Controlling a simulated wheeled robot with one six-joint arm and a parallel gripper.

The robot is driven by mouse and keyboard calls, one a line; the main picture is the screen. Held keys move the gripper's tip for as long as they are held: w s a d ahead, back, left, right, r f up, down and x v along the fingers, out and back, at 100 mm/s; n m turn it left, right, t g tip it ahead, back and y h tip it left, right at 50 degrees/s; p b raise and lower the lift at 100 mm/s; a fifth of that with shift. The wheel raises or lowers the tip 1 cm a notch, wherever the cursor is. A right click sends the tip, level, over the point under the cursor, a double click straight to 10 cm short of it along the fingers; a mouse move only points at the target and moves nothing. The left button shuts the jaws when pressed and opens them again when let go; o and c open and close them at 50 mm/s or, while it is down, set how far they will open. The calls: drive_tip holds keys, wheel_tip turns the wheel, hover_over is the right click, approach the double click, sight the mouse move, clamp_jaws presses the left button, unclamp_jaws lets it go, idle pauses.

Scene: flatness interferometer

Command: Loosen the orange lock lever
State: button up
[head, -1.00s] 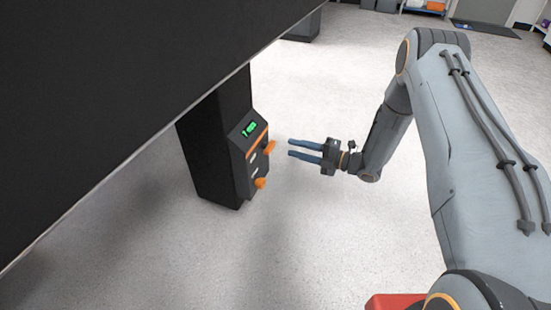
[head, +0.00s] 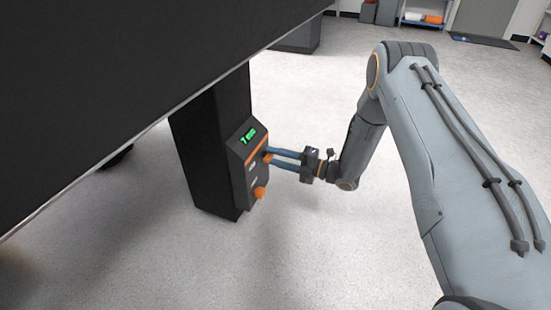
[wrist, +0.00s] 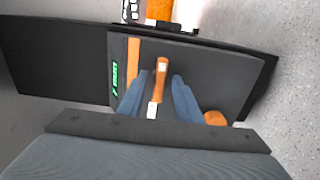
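The orange lock lever (wrist: 160,76) is on the dark control panel (wrist: 230,70) in the wrist view, with a pale mark near its end. My gripper (wrist: 158,84) is open, with one blue finger on each side of the lever and a visible gap to each. In the head view, my gripper (head: 270,156) reaches the panel (head: 238,172) at the upper orange part (head: 267,158), which the fingers partly hide. Whether the fingertips touch the panel face cannot be told.
An orange knob (head: 260,193) sits lower on the panel; it also shows in the wrist view (wrist: 215,118). A green display (head: 248,136) is at the panel's top. The dark table (head: 120,80) overhangs the black leg (head: 203,150). Floor to the right is clear.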

clamp_jaws()
